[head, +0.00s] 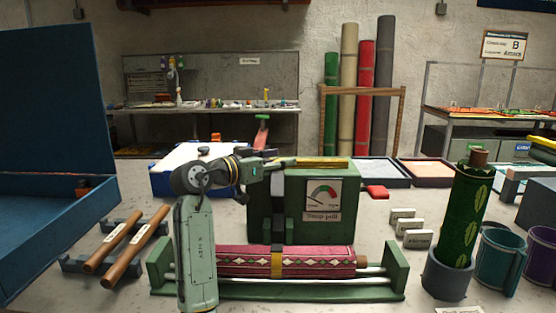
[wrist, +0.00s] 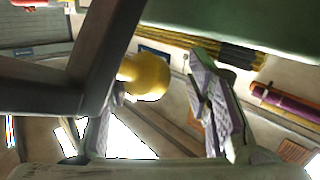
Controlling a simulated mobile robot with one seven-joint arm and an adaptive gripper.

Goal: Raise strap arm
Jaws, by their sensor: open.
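The green strap machine (head: 270,205) stands behind the rolled red patterned rug (head: 320,263) and carries a "Snap pull" gauge (head: 321,197). A yellow bar (head: 322,162) lies level along its top; in the wrist view a yellow strap (wrist: 185,37) runs into a black block beside a green surface. My gripper (wrist: 158,82) is open. A rounded yellow knob (wrist: 150,78) shows between its fingers, nearer the left one; I cannot tell whether they touch. A dark grey bar (wrist: 90,75) crosses the left of that view. In the head view my arm hides the machine's left top.
A blue open case (head: 50,150) is at left, with two brown rollers (head: 125,240) on a rack. Grey labelled blocks (head: 410,228), a green patterned roll (head: 465,210) in a holder and mugs (head: 500,258) stand at right. A red piece (head: 376,191) sits beside the machine.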

